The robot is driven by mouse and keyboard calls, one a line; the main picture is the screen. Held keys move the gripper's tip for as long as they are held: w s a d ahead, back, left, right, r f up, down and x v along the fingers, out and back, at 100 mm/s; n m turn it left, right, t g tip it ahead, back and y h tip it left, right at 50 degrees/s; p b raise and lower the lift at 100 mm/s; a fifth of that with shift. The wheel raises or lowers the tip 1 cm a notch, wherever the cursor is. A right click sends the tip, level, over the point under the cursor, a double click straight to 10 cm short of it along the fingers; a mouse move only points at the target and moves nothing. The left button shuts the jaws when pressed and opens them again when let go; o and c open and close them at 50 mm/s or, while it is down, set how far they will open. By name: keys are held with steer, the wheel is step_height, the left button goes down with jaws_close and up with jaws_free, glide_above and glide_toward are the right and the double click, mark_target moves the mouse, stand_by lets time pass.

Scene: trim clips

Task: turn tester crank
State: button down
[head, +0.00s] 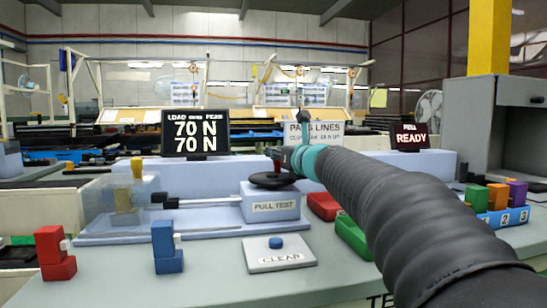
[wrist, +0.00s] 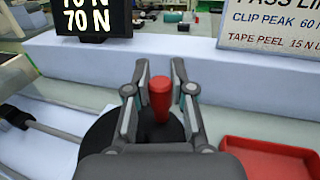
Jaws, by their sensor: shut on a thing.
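The pull tester (head: 272,203) is a pale box labelled PULL TEST, with a black round crank wheel (head: 274,180) on top. The crank's red knob (wrist: 160,97) stands upright between my gripper's fingers in the wrist view. My gripper (wrist: 161,84) is shut on the knob. In the head view my gripper (head: 280,157) is over the wheel, and my arm hides part of the bench behind it. The load display (head: 195,132) reads 70 N on both lines.
A CLEAR button box (head: 279,254) with a blue button sits in front. Red (head: 55,254) and blue (head: 167,247) clip blocks stand at left. Red (head: 323,205) and green (head: 354,236) trays lie right of the tester. A display (head: 411,136) reads PULL READY.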

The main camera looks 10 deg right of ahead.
steer(key=shift+s+d+m+t+h+b, duration=0.15)
steer(key=shift+s+d+m+h, duration=0.1)
steer(key=shift+m+h, duration=0.7)
steer(key=shift+s+d+m+t+h+b, duration=0.15)
steer(key=shift+m+h, duration=0.4)
steer(key=shift+h, duration=0.8)
steer(key=shift+d, duration=0.1)
steer(key=shift+s+d+m+h, duration=0.2)
steer(key=shift+m+h, duration=0.5)
steer(key=shift+h, duration=0.4)
steer(key=shift+s+d+m+h, duration=0.15)
steer(key=shift+m+h, duration=0.55)
steer(key=shift+h, duration=0.4)
steer(key=shift+s+m+g+h+b, duration=0.15)
steer(key=shift+m+g+h+b, duration=0.2)
steer(key=shift+h, duration=0.25)
steer(key=shift+d+m+h, duration=0.1)
steer(key=shift+m+h, duration=0.15)
steer(key=shift+h, duration=0.05)
steer(key=c, duration=1)
jaws_free()
steer(key=shift+s, duration=0.1)
